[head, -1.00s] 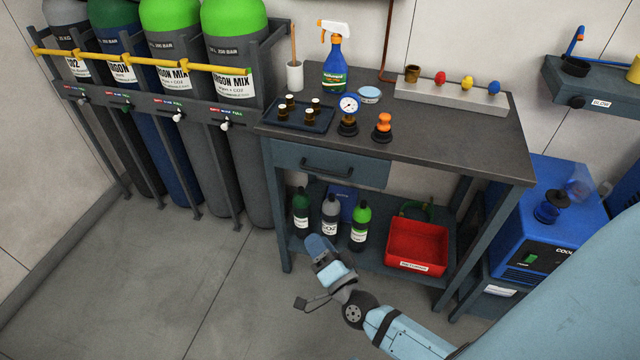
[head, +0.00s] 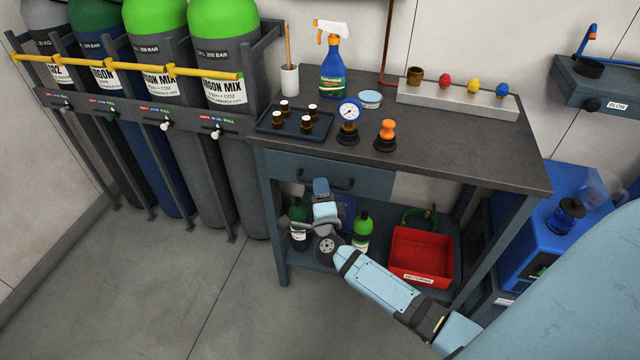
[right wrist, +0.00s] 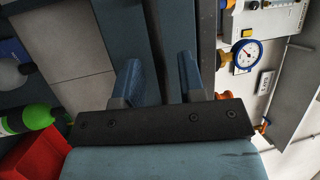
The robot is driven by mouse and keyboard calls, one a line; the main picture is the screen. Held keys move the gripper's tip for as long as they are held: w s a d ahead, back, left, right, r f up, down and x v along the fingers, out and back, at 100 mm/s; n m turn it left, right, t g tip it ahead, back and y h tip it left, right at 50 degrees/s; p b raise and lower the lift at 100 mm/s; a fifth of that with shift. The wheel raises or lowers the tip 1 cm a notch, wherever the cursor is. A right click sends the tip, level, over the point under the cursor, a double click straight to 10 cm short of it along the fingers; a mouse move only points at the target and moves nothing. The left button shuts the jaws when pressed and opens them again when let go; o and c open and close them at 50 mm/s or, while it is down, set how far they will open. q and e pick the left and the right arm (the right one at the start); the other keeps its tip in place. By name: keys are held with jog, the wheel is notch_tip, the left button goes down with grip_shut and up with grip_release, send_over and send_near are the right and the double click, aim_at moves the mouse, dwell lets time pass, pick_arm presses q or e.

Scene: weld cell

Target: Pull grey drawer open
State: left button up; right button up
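The grey drawer (head: 375,184) is a blue-grey front under the left part of the workbench top, and it is shut. Its dark bar handle (head: 343,184) is partly hidden by my right gripper (head: 320,186), which is in front of it. In the right wrist view, the two blue fingers of my right gripper (right wrist: 160,78) are apart. A dark strip, seemingly the handle (right wrist: 152,40), runs between them across the drawer front (right wrist: 178,25). I cannot tell whether the fingers touch it. My left gripper is not in view.
The workbench top (head: 450,155) holds a tray (head: 268,125), a gauge (head: 349,112) and a spray bottle (head: 333,70). Bottles and a red bin (head: 421,257) stand on the lower shelf. Gas cylinders (head: 230,90) stand at left. The floor (head: 180,285) in front is clear.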

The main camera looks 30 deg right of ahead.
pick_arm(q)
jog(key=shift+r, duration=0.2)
pick_arm(e)
jog(key=shift+x, duration=1.2)
grip_shut()
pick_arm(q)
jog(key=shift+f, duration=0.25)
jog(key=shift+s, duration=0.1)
pick_arm(e)
jog(key=shift+s+a, duration=0.1)
jog(key=shift+a, duration=0.05)
